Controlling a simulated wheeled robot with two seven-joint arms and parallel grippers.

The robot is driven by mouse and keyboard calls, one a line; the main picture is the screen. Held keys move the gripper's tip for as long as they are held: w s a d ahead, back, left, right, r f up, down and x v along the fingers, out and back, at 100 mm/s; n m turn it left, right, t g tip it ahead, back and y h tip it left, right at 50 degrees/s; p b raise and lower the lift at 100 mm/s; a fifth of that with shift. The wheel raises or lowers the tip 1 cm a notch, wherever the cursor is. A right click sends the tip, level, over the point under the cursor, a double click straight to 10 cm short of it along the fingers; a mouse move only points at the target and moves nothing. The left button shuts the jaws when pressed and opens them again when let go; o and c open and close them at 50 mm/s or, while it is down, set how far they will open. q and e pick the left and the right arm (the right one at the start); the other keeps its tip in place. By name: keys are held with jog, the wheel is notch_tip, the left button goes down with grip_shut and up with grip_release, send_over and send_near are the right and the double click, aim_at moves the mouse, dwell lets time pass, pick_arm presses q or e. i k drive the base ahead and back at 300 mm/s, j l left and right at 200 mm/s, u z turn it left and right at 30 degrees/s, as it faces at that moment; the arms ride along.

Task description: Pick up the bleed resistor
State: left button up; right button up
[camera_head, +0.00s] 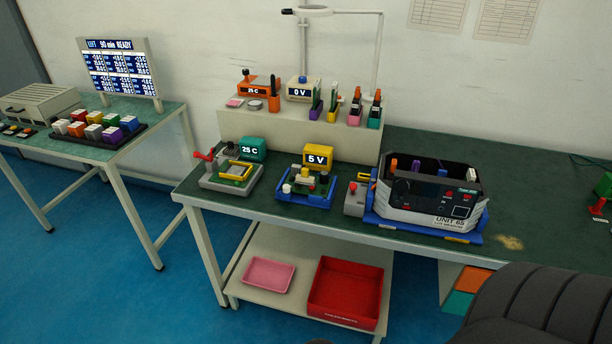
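I cannot tell for sure which thing is the bleed resistor. Small handled tools in purple (316,109), pink (355,108) and teal (375,110) holders stand on the raised cream shelf (290,133) at the back of the green bench (420,160). An open-topped unit (430,207) marked UNIT 65 sits on a blue tray at the bench's front edge, with orange and purple parts inside. Neither of my grippers shows in the head view.
A blue fixture (307,188) under a yellow 5 V display, a grey fixture (231,175) and a red-button box (355,198) stand left of the unit. Red (345,292) and pink (268,274) trays lie below. A black ribbed shape (545,305) covers the lower right.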

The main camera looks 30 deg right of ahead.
aim_at(305, 178)
jog(key=i+j, duration=0.25)
jog(key=j, duration=0.15)
jog(key=i+j, duration=0.25)
jog(key=j+z, duration=0.1)
jog(key=z, duration=0.7)
jog(key=j+z, duration=0.2)
jog(key=z, duration=0.15)
jog(key=j+z, duration=0.1)
jog(key=z, duration=0.3)
